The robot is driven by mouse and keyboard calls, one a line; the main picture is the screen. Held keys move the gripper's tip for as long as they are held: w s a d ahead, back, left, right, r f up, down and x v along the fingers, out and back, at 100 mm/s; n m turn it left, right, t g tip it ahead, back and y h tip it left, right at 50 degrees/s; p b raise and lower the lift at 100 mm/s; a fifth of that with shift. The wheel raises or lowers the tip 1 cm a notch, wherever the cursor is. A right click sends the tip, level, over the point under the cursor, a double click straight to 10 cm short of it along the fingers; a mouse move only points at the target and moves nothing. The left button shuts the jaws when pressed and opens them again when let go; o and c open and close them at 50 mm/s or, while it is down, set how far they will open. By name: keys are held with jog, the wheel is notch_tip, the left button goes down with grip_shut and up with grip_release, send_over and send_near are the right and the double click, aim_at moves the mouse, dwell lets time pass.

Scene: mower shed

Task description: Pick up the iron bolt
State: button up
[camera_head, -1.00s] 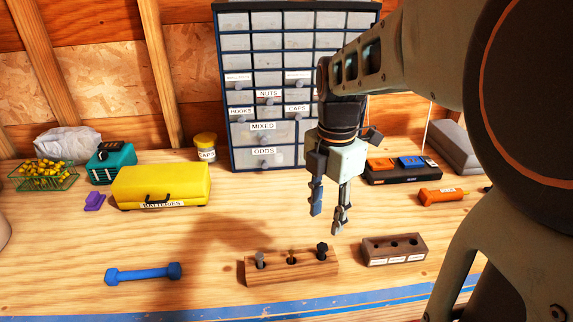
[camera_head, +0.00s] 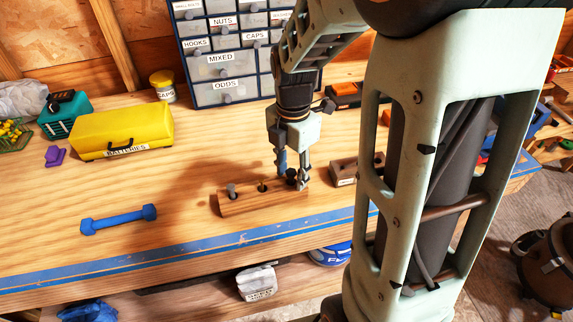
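A wooden block (camera_head: 245,203) on the bench holds three upright bolts. A grey one (camera_head: 232,191) stands at the left and a brass one (camera_head: 262,187) in the middle. The dark bolt at the right end, which looks like the iron bolt (camera_head: 291,175), stands in the block. My gripper (camera_head: 292,179) points down over that end with its fingers apart, one on either side of the dark bolt's head. I cannot tell whether either finger touches it. The right finger partly hides the block's end.
A smaller dark block with holes (camera_head: 343,171) stands just right of my gripper, partly hidden by my arm. A blue dumbbell (camera_head: 118,220) and a yellow batteries case (camera_head: 122,132) lie to the left. The drawer cabinet (camera_head: 222,65) stands behind. Blue tape (camera_head: 150,257) marks the front edge.

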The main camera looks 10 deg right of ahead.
grip_shut()
jog(key=shift+r, duration=0.25)
